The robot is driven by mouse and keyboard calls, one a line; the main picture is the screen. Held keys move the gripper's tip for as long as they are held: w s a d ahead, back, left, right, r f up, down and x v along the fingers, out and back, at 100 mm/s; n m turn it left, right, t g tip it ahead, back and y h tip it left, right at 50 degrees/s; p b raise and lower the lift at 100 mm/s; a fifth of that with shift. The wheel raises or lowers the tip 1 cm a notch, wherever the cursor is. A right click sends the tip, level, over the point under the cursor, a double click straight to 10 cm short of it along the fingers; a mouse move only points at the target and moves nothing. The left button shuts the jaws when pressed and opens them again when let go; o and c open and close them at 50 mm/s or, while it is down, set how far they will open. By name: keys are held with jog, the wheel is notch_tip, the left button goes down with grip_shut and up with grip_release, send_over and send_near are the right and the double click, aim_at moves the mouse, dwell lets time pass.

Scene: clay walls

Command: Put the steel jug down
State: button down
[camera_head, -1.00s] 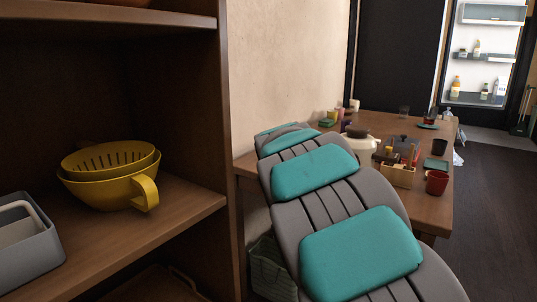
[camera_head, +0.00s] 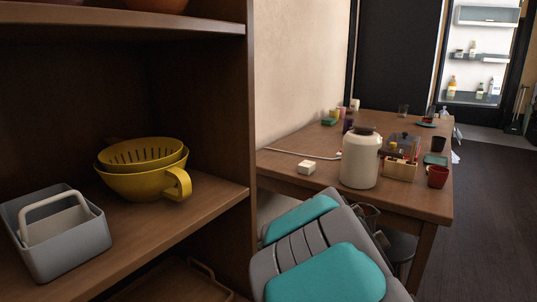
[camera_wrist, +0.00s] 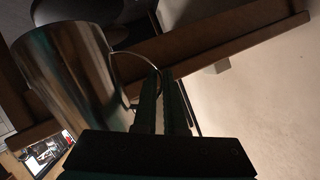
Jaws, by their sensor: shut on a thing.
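The steel jug (camera_wrist: 70,75) fills the left of the wrist view, tilted in the picture, a shiny grey metal body with a thin looped handle (camera_wrist: 135,62). My gripper (camera_wrist: 161,78) is shut on the handle, beside the jug's body. In the head view, a small part of what looks like the jug (camera_head: 369,214) shows past my teal and grey arm, in front of the table's near edge. The rest of it and my gripper are hidden there by my arm.
A shelf (camera_head: 150,232) at left holds a yellow colander (camera_head: 143,180) and a grey basket (camera_head: 65,250). Bare tabletop lies around the small box.

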jog(key=shift+s+d+f+h, duration=0.3)
jog(key=shift+s+d+f, duration=0.4)
jog(key=shift+s+d, duration=0.3)
jog(key=shift+d+f, duration=0.1)
jog(key=shift+f, duration=0.2)
jog(key=w+a+f+n+y, duration=0.1)
jog(key=a+f+y, duration=0.1)
jog(key=f, duration=0.4)
jog(key=w+a+f+n+y, duration=0.1)
jog(key=a+f+y, duration=0.1)
jog(key=a+f, duration=0.3)
notch_tip(320, 180, down, 3)
jog(key=shift+w+r+n, duration=0.2)
jog(key=shift+w+n, duration=0.05)
jog(key=shift+n, duration=0.15)
